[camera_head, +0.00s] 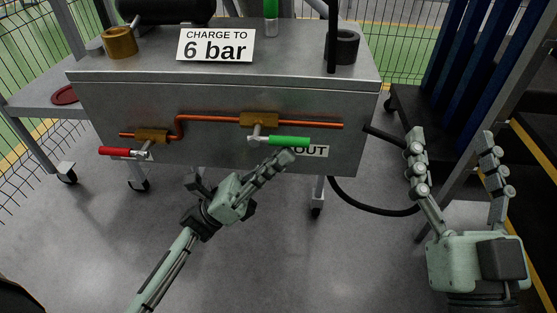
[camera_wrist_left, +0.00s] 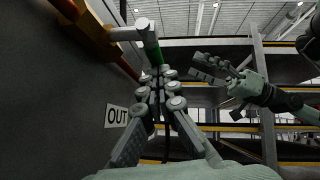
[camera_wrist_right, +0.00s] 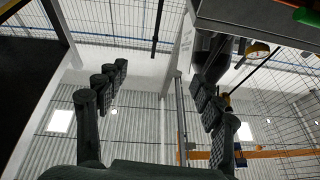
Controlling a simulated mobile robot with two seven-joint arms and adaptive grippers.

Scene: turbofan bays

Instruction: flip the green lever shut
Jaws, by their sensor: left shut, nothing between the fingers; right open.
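The green lever (camera_head: 288,141) is on the front of the grey cart, below a brass valve (camera_head: 259,120) on an orange pipe. It points right, roughly parallel to the pipe. My left gripper (camera_head: 284,158) is shut and empty, its fingertips just below the lever; I cannot tell whether they touch it. In the left wrist view the green lever (camera_wrist_left: 152,46) runs just beyond the closed fingertips (camera_wrist_left: 160,75). My right gripper (camera_head: 452,136) is open and empty, off to the right of the cart. Its spread fingers also show in the right wrist view (camera_wrist_right: 157,72).
A red lever (camera_head: 116,151) is on a second brass valve (camera_head: 151,135) to the left. An OUT label (camera_head: 318,151) is partly covered by the green lever and left fingers. A black hose (camera_head: 370,209) loops right of the cart. Blue-posted racking (camera_head: 465,70) stands at right.

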